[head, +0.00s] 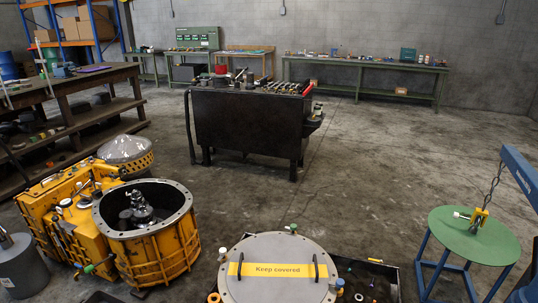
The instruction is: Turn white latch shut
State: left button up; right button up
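A round grey lid (258,285) with a yellow "Keep covered" strip and two dark handles lies at the bottom centre, cut by the lower edge. Small fittings sit around its rim: a pale one with green (292,228) at the top right, a whitish one (222,254) at the left, and a blue and white one (339,285) at the right. I cannot tell which is the white latch, or whether any is turned shut. Neither of my grippers is in view.
A yellow transmission housing (160,252) stands open at the left. A green round table (474,236) stands at the right under a hanging chain and blue hoist arm (520,174). A dark tool bench (245,122) stands in the middle. Bare floor (385,165) lies to its right.

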aim_at(223, 251)
jog(key=u, duration=1.3)
jog(key=i+u, duration=0.15)
jog(key=i, duration=0.35)
jog(key=i+l+u, duration=0.15)
jog(key=i, duration=0.35)
